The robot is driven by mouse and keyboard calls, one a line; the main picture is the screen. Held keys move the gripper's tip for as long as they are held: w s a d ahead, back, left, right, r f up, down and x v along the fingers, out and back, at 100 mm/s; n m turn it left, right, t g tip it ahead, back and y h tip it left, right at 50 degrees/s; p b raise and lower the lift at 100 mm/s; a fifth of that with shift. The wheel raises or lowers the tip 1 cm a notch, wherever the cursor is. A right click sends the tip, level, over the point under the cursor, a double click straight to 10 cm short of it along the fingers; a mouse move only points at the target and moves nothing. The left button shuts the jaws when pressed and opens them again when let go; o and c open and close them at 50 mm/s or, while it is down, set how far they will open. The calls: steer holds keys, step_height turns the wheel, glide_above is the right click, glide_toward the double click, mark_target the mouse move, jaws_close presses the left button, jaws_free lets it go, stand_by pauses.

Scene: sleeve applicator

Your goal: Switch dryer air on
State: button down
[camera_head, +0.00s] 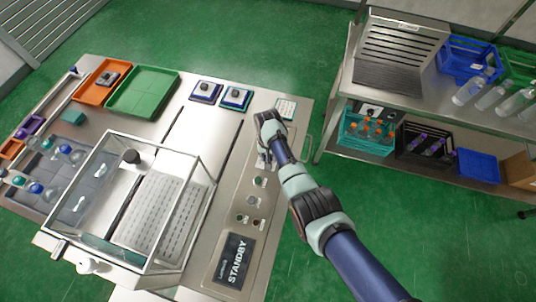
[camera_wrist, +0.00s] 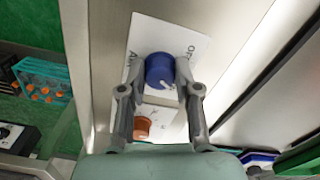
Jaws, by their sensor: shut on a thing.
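A blue round knob (camera_wrist: 159,71) sits on a white label plate (camera_wrist: 178,38) on the metal panel in the wrist view. Lettering on the plate is partly covered. My gripper (camera_wrist: 160,75) has its two fingers on either side of the knob and is shut on it. A small white mark shows on the knob; its exact setting I cannot tell. In the head view my gripper (camera_head: 268,133) is over the far part of the control panel (camera_head: 262,212), and it hides the knob there. The display (camera_head: 233,261) reads STANDBY.
An orange knob (camera_wrist: 143,127) lies close to my fingers in the wrist view. A clear enclosure (camera_head: 150,205) stands left of the panel in the head view. A steel shelf (camera_head: 470,115) with bottles and crates is at the right.

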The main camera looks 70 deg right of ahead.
steer(key=shift+m, duration=1.1)
steer(key=c, duration=0.8)
jaws_free()
step_height(320, 180, up, 12)
steer(key=shift+r, duration=0.1)
